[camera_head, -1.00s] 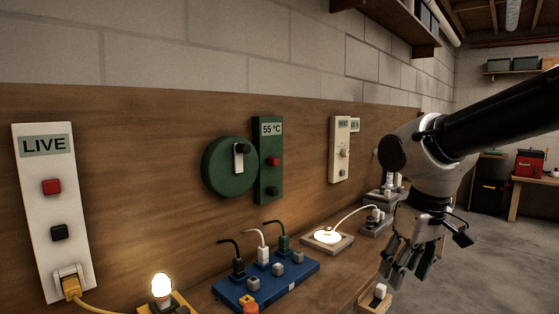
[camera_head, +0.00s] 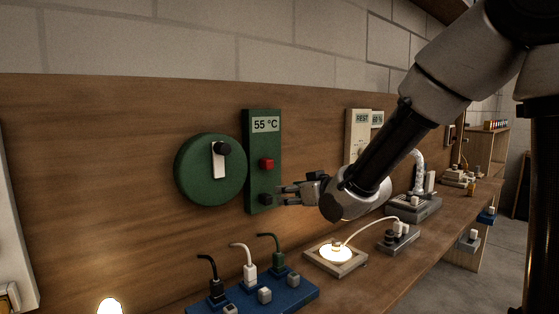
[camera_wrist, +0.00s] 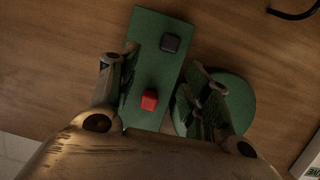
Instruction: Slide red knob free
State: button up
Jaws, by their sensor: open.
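The red knob (camera_head: 266,163) stands out from a green upright panel (camera_head: 261,183) on the wooden wall, below its "55 °C" display (camera_head: 265,124). A dark knob (camera_head: 265,199) sits lower on the panel. In the wrist view the picture is turned over, with the red knob (camera_wrist: 149,99) nearer the palm and the dark knob (camera_wrist: 170,42) above it. My gripper (camera_head: 279,195) is open beside the lower right of the panel. In the wrist view the gripper's fingers (camera_wrist: 153,72) stand spread on either side of the red knob in the picture, apart from it.
A round green disc (camera_head: 194,183) with a white lever (camera_head: 219,160) is left of the panel. Below are a blue plug strip (camera_head: 296,299), a lit lamp (camera_head: 337,246) and a grey socket block (camera_head: 392,240). A pale panel (camera_head: 355,142) is partly behind my arm.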

aim_at(271, 161)
notch_tip(271, 161, up, 7)
jog(key=w+a+t+y, duration=0.1)
jog(key=t+y, duration=0.1)
jog(key=x, duration=0.7)
jog(key=shift+w+a+r, duration=0.25)
jog(key=shift+w+a, duration=0.05)
jog(key=shift+w, duration=0.05)
jog(key=shift+c, duration=0.2)
grip_shut()
